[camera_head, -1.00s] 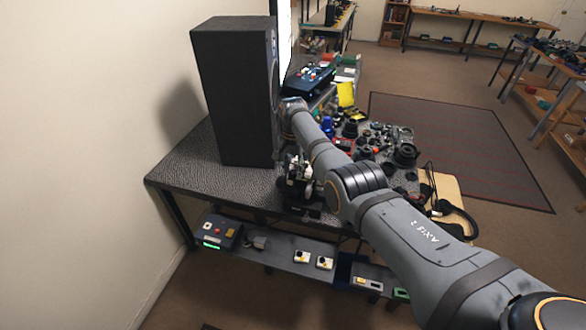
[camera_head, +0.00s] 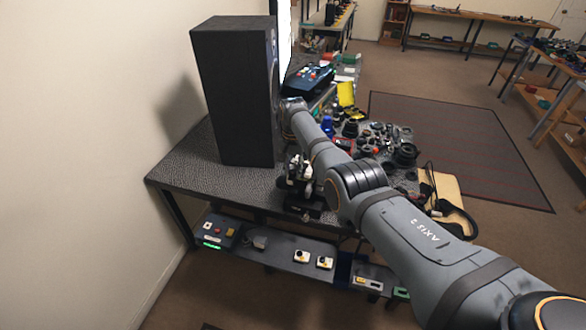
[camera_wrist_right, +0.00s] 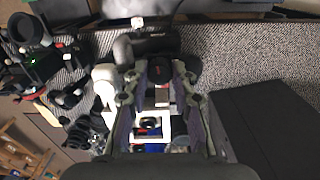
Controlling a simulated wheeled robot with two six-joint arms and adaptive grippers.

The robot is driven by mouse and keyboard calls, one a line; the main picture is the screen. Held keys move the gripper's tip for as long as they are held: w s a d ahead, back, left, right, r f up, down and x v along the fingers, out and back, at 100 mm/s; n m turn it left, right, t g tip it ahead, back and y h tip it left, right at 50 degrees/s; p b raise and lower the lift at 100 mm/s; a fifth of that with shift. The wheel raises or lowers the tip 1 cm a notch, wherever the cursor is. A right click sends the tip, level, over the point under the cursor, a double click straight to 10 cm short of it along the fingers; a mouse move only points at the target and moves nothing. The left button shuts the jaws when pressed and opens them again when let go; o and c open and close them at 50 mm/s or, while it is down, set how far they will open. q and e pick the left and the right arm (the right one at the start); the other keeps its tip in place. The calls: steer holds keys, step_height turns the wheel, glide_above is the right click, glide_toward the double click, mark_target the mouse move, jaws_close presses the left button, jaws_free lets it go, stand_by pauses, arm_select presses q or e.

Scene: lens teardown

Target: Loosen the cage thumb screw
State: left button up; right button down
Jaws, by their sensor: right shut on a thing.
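My right arm reaches over the table, and its wrist bends down behind its own links in the head view. In the right wrist view my right gripper (camera_wrist_right: 160,76) is shut, with a small dark round knob (camera_wrist_right: 159,70) between its fingertips; it appears to be the cage thumb screw. Below the knob, between the fingers, a pale square frame with a dark lens-like round (camera_wrist_right: 148,125) shows. A black and white apparatus (camera_head: 300,176) stands under the wrist in the head view, partly hidden by the arm. My left gripper is not in view.
A tall black speaker-like box (camera_head: 233,92) stands close to the left of the arm. Several lenses and small parts (camera_head: 402,153) crowd the table to the right. The table's left part (camera_head: 190,167) is bare. A lower shelf (camera_head: 280,250) holds small devices.

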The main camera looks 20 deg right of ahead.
steer(key=n, duration=0.4)
steer(key=shift+n, duration=0.3)
steer(key=n, duration=0.3)
steer(key=shift+n+p, duration=0.3)
steer(key=n, duration=0.4)
steer(key=shift+n, duration=1.8)
steer(key=c, duration=1.4)
jaws_free()
